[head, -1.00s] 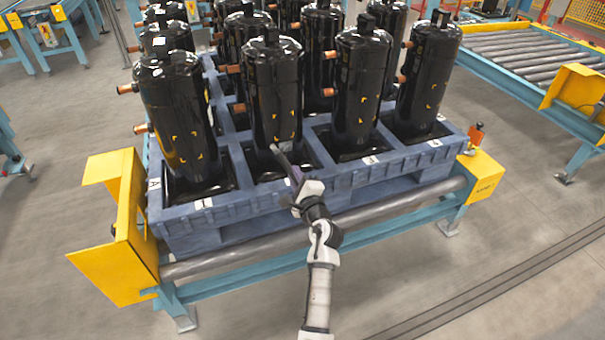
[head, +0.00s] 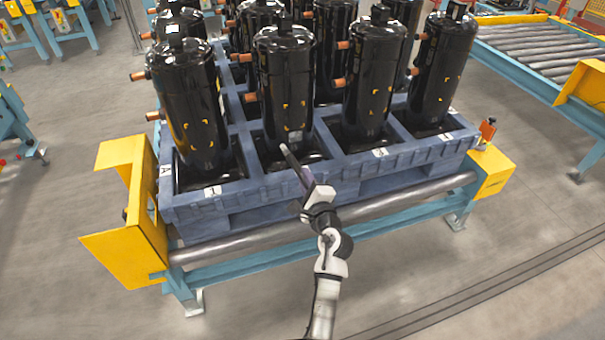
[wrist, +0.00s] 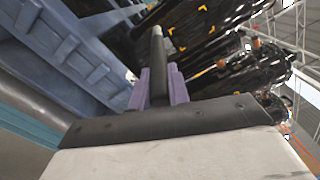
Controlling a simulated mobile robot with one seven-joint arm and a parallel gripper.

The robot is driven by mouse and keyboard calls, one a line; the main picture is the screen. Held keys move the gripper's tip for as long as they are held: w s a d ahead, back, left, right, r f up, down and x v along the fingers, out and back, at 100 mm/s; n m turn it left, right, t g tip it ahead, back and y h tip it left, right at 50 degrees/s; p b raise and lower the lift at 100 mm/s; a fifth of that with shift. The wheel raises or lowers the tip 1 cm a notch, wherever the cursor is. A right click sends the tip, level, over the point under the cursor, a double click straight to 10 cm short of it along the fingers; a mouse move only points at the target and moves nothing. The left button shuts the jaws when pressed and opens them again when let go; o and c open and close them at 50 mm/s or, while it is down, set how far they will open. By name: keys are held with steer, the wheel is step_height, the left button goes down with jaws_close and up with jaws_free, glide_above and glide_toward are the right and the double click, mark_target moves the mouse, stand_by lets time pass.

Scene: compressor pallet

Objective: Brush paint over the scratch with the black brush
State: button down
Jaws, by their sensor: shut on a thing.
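My gripper (head: 310,186) is shut on the black brush (head: 291,160), which points up and to the left toward the front of a black compressor (head: 284,80). In the wrist view the purple fingers of my gripper (wrist: 158,88) hold the dark handle of the brush (wrist: 157,65), with a pale tip at its far end. Yellow corner marks (head: 295,111) frame an area on that compressor, with a small grey patch (head: 295,137) below them. The brush tip appears below and left of this patch; I cannot tell contact. I cannot make out the scratch.
Several more black compressors with copper stubs stand in the blue pallet (head: 240,200). The pallet rests on a roller conveyor with yellow end guards (head: 128,245). Another roller conveyor (head: 520,48) is at the back right. The grey floor in front is clear.

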steer(key=shift+v, duration=0.8)
steer(key=shift+s, duration=0.1)
steer(key=v, duration=0.2)
steer(key=shift+s+d, duration=0.15)
steer(key=shift+s, duration=0.2)
steer(key=shift+b, duration=0.35)
